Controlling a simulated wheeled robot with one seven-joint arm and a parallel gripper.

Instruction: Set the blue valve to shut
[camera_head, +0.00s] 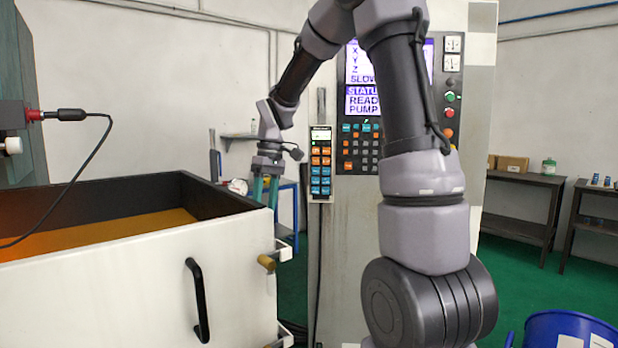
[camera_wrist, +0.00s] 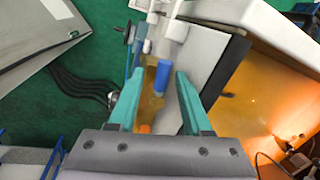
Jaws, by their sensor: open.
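The blue valve shows in the wrist view as a short blue cylindrical handle (camera_wrist: 161,79) beside brass-coloured fittings and white pipe parts. My gripper (camera_wrist: 160,88) has two teal fingers spread apart, with the blue handle seen between their tips; I cannot tell how far below the tips it lies. In the head view my gripper (camera_head: 265,198) points down at the right rear corner of the white tank. I cannot make out the blue valve there. An orange piece (camera_wrist: 145,128) shows between the fingers, closer to the palm.
The white tank (camera_head: 120,290) with dark inner walls stands close on the left; it has a black handle (camera_head: 198,300) and a brass-coloured knob (camera_head: 266,263). A control panel (camera_head: 362,140) stands behind my arm. A blue bin (camera_head: 565,330) is at lower right.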

